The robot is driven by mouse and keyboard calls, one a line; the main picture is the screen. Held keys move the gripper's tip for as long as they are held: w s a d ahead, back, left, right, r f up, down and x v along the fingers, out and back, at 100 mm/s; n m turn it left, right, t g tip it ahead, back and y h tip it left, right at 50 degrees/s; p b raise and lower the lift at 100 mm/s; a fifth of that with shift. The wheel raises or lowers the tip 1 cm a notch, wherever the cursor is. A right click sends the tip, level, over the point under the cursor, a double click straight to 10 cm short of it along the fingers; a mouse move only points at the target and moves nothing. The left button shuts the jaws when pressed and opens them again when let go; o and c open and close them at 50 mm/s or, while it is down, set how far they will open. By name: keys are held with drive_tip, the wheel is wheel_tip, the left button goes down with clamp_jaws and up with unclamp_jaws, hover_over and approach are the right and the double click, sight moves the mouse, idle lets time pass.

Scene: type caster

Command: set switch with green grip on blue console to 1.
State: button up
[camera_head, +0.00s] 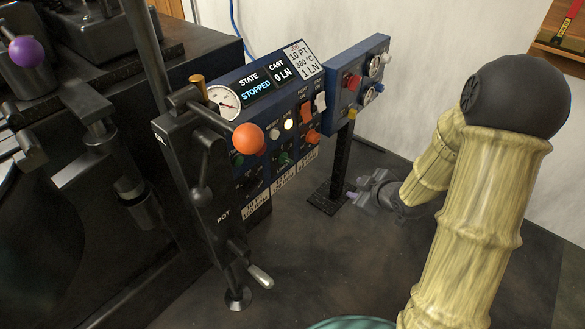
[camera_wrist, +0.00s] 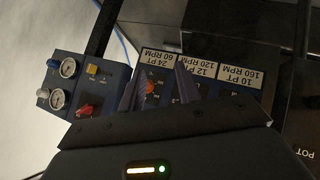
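The blue console (camera_head: 262,122) stands left of centre in the head view, with a display reading STOPPED and rows of buttons and switches. A switch with a green grip (camera_head: 284,158) sits low in its middle column; its set position is too small to read. My gripper (camera_head: 358,193) is right of the console and apart from it. In the wrist view the console's lower panel (camera_wrist: 205,78) appears upside down beyond my two fingers. The fingers (camera_wrist: 160,72) stand apart with nothing held between them. The green grip cannot be made out there.
An orange-grip switch (camera_head: 313,136) is right of the green one. A smaller blue box (camera_head: 345,95) with a red knob and gauges stands on a black post farther right. An orange ball lever (camera_head: 248,139) stands in front of the console's left side. Floor before the console is clear.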

sight(289, 162)
drive_tip(key=a+n+y, duration=0.1)
drive_tip(key=n+y, duration=0.1)
drive_tip(key=y, duration=0.1)
drive_tip(key=a+n+t+y+b, duration=0.1)
drive_tip(key=n+y, duration=0.1)
drive_tip(key=y, duration=0.1)
drive_tip(key=s+a+f+n+t+y+b, duration=0.1)
drive_tip(key=a+n+y, duration=0.1)
drive_tip(key=n+y, duration=0.1)
drive_tip(key=shift+a+y, duration=0.1)
drive_tip(key=shift+y, duration=0.4)
drive_tip(key=b+x, duration=0.5)
drive_tip(key=x, duration=1.1)
drive_tip(key=shift+w+a, duration=0.15)
drive_tip(key=shift+w, duration=0.1)
drive_tip(key=shift+w+a, duration=0.25)
drive_tip(key=shift+a, duration=0.15)
drive_tip(key=shift+c, duration=0.2)
clamp_jaws()
